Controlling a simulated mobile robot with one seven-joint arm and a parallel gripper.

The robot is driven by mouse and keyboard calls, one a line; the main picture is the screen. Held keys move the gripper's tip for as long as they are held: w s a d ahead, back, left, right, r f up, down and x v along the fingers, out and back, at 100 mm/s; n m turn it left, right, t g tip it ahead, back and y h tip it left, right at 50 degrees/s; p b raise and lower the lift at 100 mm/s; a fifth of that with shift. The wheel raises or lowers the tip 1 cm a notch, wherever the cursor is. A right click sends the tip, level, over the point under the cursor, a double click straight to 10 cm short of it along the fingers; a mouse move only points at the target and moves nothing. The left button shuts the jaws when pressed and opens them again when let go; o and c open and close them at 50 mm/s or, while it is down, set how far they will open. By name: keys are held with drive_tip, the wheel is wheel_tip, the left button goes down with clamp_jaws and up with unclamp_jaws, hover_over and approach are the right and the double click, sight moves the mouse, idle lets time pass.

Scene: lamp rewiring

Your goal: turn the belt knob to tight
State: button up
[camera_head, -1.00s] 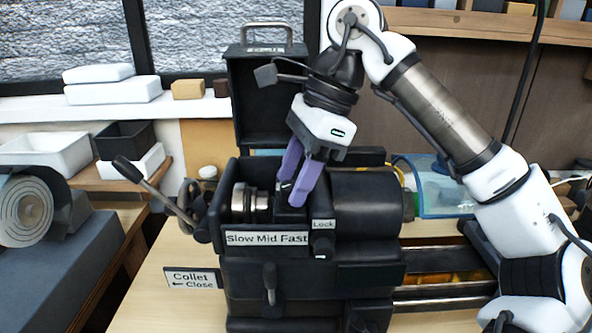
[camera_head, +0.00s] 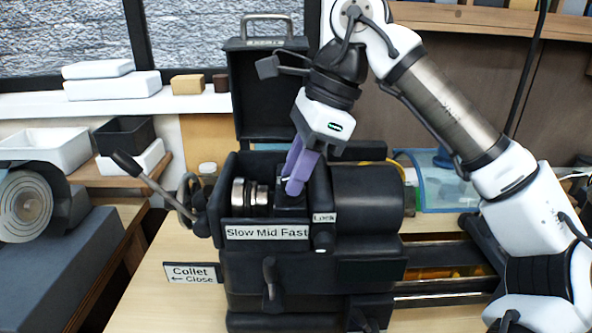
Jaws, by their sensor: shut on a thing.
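The black lathe headstock (camera_head: 250,265) stands open, its lid (camera_head: 262,100) raised behind it. Metal stepped pulleys (camera_head: 248,195) sit in its left part. My gripper (camera_head: 292,186), with purple fingers, reaches down into the opening right of the pulleys. It is shut on a small part over a dark block (camera_head: 291,207). That part looks like the belt knob, but the fingers hide most of it. I cannot read the knob's setting or see the belt clearly.
A "Slow Mid Fast" label (camera_head: 267,232) and a "Lock" label (camera_head: 324,218) are on the headstock front. A long lever (camera_head: 150,182) sticks out at left, above a "Collet Close" sign (camera_head: 193,275). The raised lid stands close behind my gripper.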

drive_tip(key=m+t+b, duration=0.1)
drive_tip(key=m, duration=0.2)
drive_tip(key=m+t+b, duration=0.1)
drive_tip(key=m+b, duration=0.1)
drive_tip(key=m, duration=0.1)
drive_tip(key=shift+s+f, duration=0.1)
drive_tip(key=shift+s, duration=0.1)
drive_tip(key=m+t+h+b, duration=0.1)
drive_tip(key=m, duration=0.2)
drive_tip(key=m+t+b, duration=0.1)
drive_tip(key=m, duration=0.2)
drive_tip(key=shift+s+a+h, duration=0.1)
drive_tip(key=shift+s+h, duration=0.1)
drive_tip(key=shift+h, duration=0.2)
drive_tip(key=shift+m, duration=0.3)
drive_tip(key=o, duration=1)
drive_tip(key=shift+a, duration=0.1)
drive_tip(key=shift+r+t, duration=0.25)
drive_tip(key=shift+t, duration=0.05)
